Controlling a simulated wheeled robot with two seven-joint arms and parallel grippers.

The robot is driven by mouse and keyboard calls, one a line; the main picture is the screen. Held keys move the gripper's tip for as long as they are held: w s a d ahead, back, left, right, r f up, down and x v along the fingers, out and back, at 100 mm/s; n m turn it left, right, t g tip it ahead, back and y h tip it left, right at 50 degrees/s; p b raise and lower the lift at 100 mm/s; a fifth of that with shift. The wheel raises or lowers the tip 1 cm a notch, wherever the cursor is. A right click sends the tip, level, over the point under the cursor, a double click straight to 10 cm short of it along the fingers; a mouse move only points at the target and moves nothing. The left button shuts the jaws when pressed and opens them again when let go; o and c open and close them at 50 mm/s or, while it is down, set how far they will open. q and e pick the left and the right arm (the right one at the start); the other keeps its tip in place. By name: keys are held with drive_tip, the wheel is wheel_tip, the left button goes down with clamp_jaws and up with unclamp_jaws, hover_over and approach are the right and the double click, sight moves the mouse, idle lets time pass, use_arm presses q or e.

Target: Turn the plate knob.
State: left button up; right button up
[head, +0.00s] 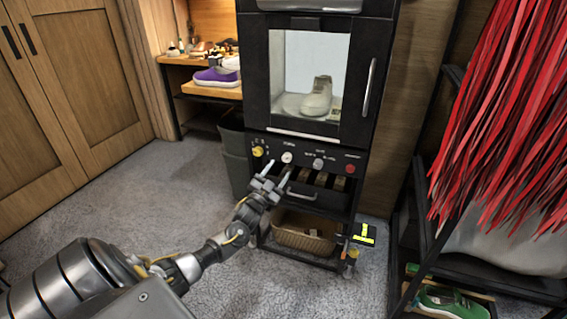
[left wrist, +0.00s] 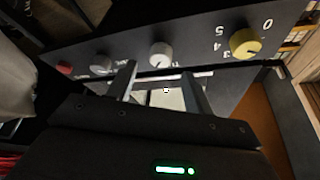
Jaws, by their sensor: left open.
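The control panel (head: 303,162) below the cabinet window carries a yellow knob (head: 257,151), a white knob (head: 287,157), a grey knob (head: 318,163) and a red button (head: 350,169). Their labels are too small to show which is the plate knob. My left gripper (head: 278,168) is open just below and in front of the white knob. In the left wrist view, the white knob (left wrist: 160,54) appears between and beyond the two fingertips (left wrist: 160,72), which do not grip it. The yellow knob (left wrist: 246,42) is at right and the grey knob (left wrist: 102,64) at left. My right gripper is out of view.
A light sneaker (head: 318,97) stands behind the cabinet window. Below the panel are a drawer handle (head: 315,197) and a wicker basket (head: 303,238). Red strips (head: 510,110) hang at right. The carpet (head: 110,200) at left is clear.

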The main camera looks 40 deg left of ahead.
use_arm(q)
drive_tip(key=v, duration=0.5)
drive_tip(key=shift+s, duration=0.2)
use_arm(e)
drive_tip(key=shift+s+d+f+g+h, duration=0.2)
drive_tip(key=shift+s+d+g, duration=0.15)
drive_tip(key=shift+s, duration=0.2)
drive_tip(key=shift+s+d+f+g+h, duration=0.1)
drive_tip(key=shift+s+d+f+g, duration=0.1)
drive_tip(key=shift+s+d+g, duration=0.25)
use_arm(q)
drive_tip(key=shift+f, duration=0.1)
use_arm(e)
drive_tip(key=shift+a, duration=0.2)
